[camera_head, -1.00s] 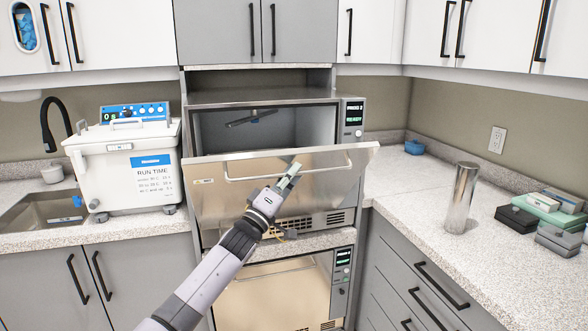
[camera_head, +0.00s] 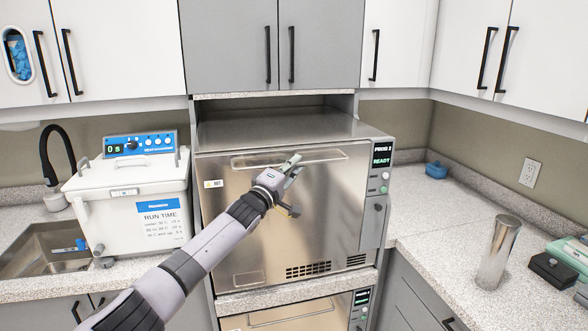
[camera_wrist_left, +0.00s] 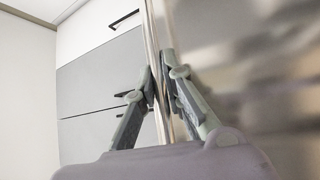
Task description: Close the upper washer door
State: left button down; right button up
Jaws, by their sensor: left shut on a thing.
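The upper washer door (camera_head: 320,215) is a brushed-steel panel with a "HOT" label. It stands upright across the front of the upper washer (camera_head: 290,125), and the chamber opening no longer shows. I cannot tell whether it is fully latched. Its wide bar handle (camera_head: 325,156) runs along the top. My left gripper (camera_head: 290,166) reaches in from the lower left and is shut on the handle near its middle. In the left wrist view, the handle bar (camera_wrist_left: 153,50) passes between the fingers (camera_wrist_left: 163,80), with the steel door surface at the right. My right gripper is not in view.
A control panel (camera_head: 382,165) reading "READY" is right of the door. A lower washer (camera_head: 300,318) sits beneath. A white ultrasonic bath (camera_head: 140,205) stands left, by a sink (camera_head: 40,250). A steel cylinder (camera_head: 498,255) and a blue bowl (camera_head: 437,169) are on the right counter.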

pick_arm(q)
jog(key=shift+w+a+f, duration=0.15)
jog(key=shift+w+f, duration=0.1)
jog(key=shift+w, duration=0.1)
jog(key=shift+s, duration=0.15)
jog(key=c, duration=1.9)
grip_release()
jog(key=shift+s+d+r, duration=0.25)
jog(key=shift+s, duration=0.25)
jog(key=shift+w+a+f, duration=0.1)
jog(key=v, duration=1.2)
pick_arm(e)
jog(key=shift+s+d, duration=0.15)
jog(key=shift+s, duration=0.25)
